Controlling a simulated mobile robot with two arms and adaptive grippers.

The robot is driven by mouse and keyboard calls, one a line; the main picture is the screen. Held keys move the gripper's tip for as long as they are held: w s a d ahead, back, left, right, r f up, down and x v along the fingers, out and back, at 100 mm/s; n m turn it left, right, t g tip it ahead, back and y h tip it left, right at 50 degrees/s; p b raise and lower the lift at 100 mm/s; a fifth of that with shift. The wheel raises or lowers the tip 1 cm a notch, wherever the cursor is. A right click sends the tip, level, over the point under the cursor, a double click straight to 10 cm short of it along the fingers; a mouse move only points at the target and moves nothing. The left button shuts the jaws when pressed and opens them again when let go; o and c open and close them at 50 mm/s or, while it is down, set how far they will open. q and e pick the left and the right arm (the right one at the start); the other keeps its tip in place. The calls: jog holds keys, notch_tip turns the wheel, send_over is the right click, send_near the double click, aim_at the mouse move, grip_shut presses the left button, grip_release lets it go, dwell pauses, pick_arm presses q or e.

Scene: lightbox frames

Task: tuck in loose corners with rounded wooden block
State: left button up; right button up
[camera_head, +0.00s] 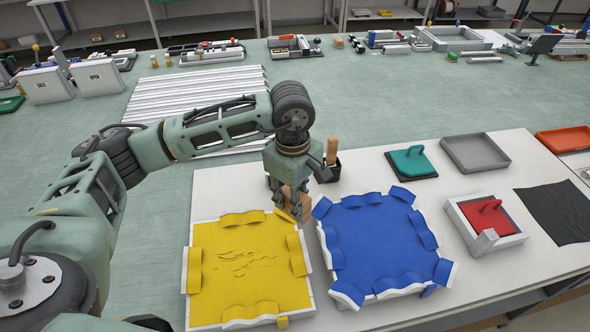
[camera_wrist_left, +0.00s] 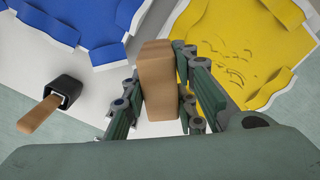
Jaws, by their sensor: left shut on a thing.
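My left gripper (camera_head: 286,200) is shut on a wooden block (camera_wrist_left: 157,75) with slightly rounded edges. It holds the block upright just behind the yellow-covered frame, near the gap to the blue one. The yellow cloth (camera_head: 245,268) lies wrinkled over a white frame (camera_head: 187,272), with loose flaps curling along its sides; it also shows in the wrist view (camera_wrist_left: 240,58). The blue cloth (camera_head: 380,245) covers another white frame, with flaps and corners sticking up around its edge. The fingers partly hide the block in the head view. My right gripper is out of view.
A black holder (camera_head: 325,174) with a wooden-handled tool (camera_head: 332,150) stands right beside my gripper. Further right are a teal pad tool (camera_head: 410,160), a grey tray (camera_head: 475,153), a red tool (camera_head: 487,215) in a white tray and a black cloth (camera_head: 556,212).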

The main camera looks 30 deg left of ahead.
pick_arm(q)
jog(key=shift+w+a+f+n, duration=0.8)
jog(key=shift+f+n, duration=0.2)
jog(key=shift+n, duration=0.7)
jog(key=shift+w+a+f+n, duration=0.65)
jog(key=shift+w+f+n, duration=0.25)
jog(key=shift+n, duration=0.8)
jog(key=shift+w+a+f+n, duration=0.8)
jog(key=shift+f+n, duration=0.25)
jog(key=shift+n, duration=0.65)
jog(key=shift+f, duration=0.5)
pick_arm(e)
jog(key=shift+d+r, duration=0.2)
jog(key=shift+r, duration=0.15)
pick_arm(q)
jog(key=shift+f+b, duration=0.55)
jog(key=shift+b, duration=0.1)
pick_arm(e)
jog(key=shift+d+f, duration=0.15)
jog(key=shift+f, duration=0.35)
pick_arm(q)
jog(key=shift+s+d+f+b, duration=0.1)
jog(key=shift+s+f+b, duration=0.15)
jog(key=shift+b, duration=0.05)
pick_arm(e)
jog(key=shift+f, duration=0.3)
pick_arm(q)
jog(key=shift+r, duration=0.15)
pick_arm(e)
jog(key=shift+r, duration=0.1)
